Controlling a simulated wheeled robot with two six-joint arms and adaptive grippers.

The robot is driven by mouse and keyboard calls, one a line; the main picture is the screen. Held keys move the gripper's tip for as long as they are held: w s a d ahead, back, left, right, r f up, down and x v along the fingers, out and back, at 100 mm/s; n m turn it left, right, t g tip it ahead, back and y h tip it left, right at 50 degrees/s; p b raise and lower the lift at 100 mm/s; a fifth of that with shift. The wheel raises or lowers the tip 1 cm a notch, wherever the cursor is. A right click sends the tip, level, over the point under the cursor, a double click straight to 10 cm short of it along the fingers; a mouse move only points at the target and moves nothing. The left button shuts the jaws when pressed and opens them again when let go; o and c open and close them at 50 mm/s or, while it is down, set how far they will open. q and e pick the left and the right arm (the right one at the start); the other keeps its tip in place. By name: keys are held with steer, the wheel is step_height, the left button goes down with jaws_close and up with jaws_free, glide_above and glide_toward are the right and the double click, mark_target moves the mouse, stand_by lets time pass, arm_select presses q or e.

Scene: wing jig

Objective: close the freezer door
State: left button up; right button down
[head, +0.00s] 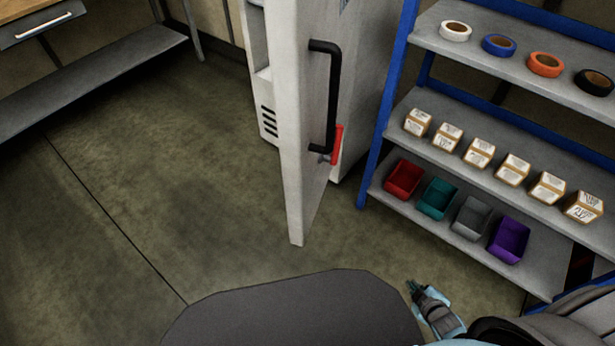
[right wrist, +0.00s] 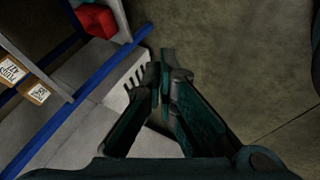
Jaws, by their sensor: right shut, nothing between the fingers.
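The freezer door (head: 300,190) is a tall white panel standing wide open, seen nearly edge-on in the middle of the head view. It carries a long black handle (head: 333,95) on its right face, with a red latch piece (head: 337,145) near the handle's lower end. The pale freezer body (head: 263,85) stands behind it, partly hidden by the door. My right gripper (head: 411,286) is low at the right, in front of the door and apart from it. In the right wrist view its fingers (right wrist: 160,70) are shut and empty. My left gripper is not in view.
A blue-framed shelf rack (head: 378,150) with tape rolls, small boxes and coloured bins stands close right of the freezer. A workbench (head: 100,70) with a lower shelf is at the far left. The floor (head: 170,190) left of the door is clear.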

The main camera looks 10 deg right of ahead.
mark_target(305, 157)
steer(key=w+r+n+t+y+b, duration=0.2)
steer(key=w+r+n+t+y, duration=0.45)
steer(key=w+r+n, duration=1.05)
steer(key=w+a+r+n+y+b, duration=0.1)
steer(key=w+a+r+n+y, duration=0.1)
steer(key=r+n, duration=0.3)
steer(key=w+a+r+n+y, duration=0.1)
steer(key=a+r+n+y, duration=0.2)
steer(key=r, duration=0.4)
steer(key=s+a+r+n+g+y+b, duration=0.1)
steer(key=s+a+r+n+g+y, duration=0.3)
steer(key=n, duration=0.4)
steer(key=s+a+r+n+g+y, duration=0.2)
steer(key=a+r+n, duration=0.3)
steer(key=n, duration=0.2)
steer(key=shift+t, duration=0.35)
steer(key=p+x, duration=0.1)
steer(key=x, duration=1.2)
steer(key=shift+w+d+p, duration=0.2)
steer(key=shift+w+p, duration=0.2)
steer(key=shift+w, duration=0.05)
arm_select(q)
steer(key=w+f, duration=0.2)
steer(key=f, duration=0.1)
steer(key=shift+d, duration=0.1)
arm_select(e)
steer(key=shift+w+a, duration=0.15)
steer(key=shift+a, duration=0.05)
